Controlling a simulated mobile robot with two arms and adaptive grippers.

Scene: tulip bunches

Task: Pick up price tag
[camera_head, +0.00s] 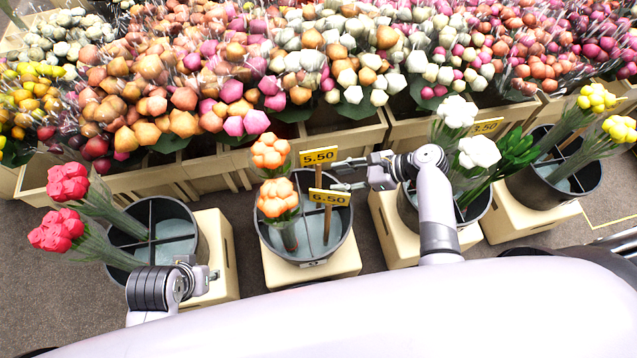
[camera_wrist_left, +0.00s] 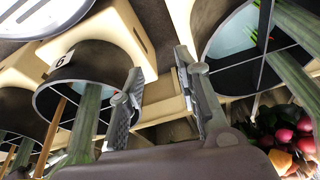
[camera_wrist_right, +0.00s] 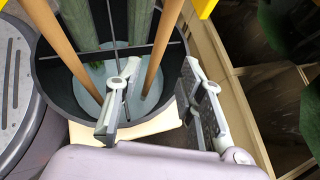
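Two yellow price tags on wooden sticks stand in the middle bucket (camera_head: 345,250): the "5.50" tag (camera_head: 319,156) and, nearer, the "6.50" tag (camera_head: 329,197). A "3.50" tag (camera_head: 485,127) stands in the white-tulip bucket. My right gripper (camera_head: 337,175) is just right of the two middle tags, pointing left. In the right wrist view it is open (camera_wrist_right: 162,100); a wooden stick (camera_wrist_right: 163,45) rises between its fingers, with no clear contact. A yellow tag's edge (camera_wrist_right: 205,8) shows at the top. My left gripper (camera_head: 207,274) is over the red-tulip bucket's near rim; its fingers are open and empty (camera_wrist_left: 163,98).
Orange tulips (camera_head: 276,198) share the middle bucket, left of the tags. Wooden crates (camera_head: 240,165) full of tulip bunches line the back. Grey floor (camera_head: 240,230) lies between the stands.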

